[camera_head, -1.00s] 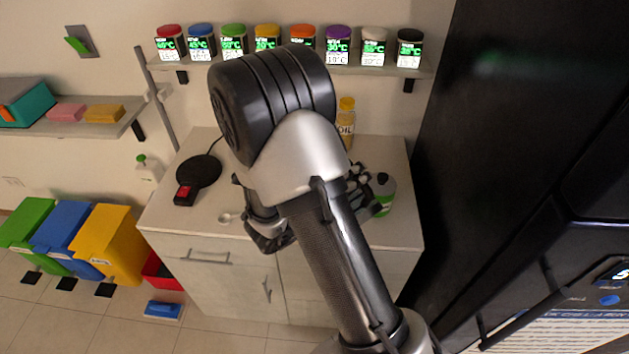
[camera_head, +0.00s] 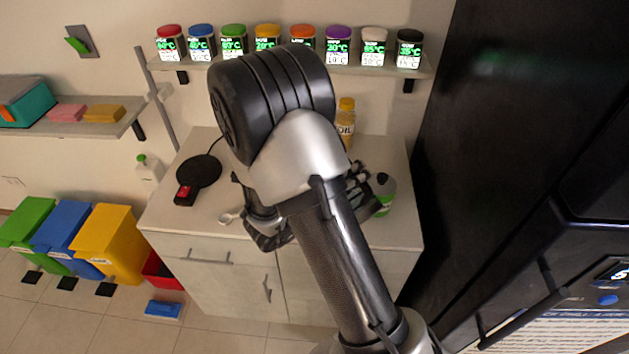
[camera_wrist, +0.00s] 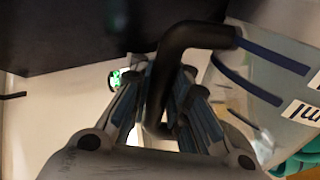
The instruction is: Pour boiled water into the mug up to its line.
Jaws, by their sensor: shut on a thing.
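In the wrist view my gripper (camera_wrist: 167,82) is shut on a black looped handle (camera_wrist: 200,36). The handle joins a pale, see-through vessel with dark blue bands and "ml" lettering, seemingly the kettle (camera_wrist: 265,70), at the right. In the head view my arm covers most of the kettle and gripper; only some dark gripper parts (camera_head: 358,177) show right of the arm. I cannot make out the mug for certain in either view. The black round kettle base (camera_head: 199,171) with a red switch stands bare on the counter's left.
A white and green container (camera_head: 383,196) stands on the counter (camera_head: 400,232) right of my arm, with an oil bottle (camera_head: 346,118) behind. A small white spoon (camera_head: 230,217) lies at the front left. Several spice jars line the shelf (camera_head: 225,64). A tall black appliance (camera_head: 500,150) bounds the right.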

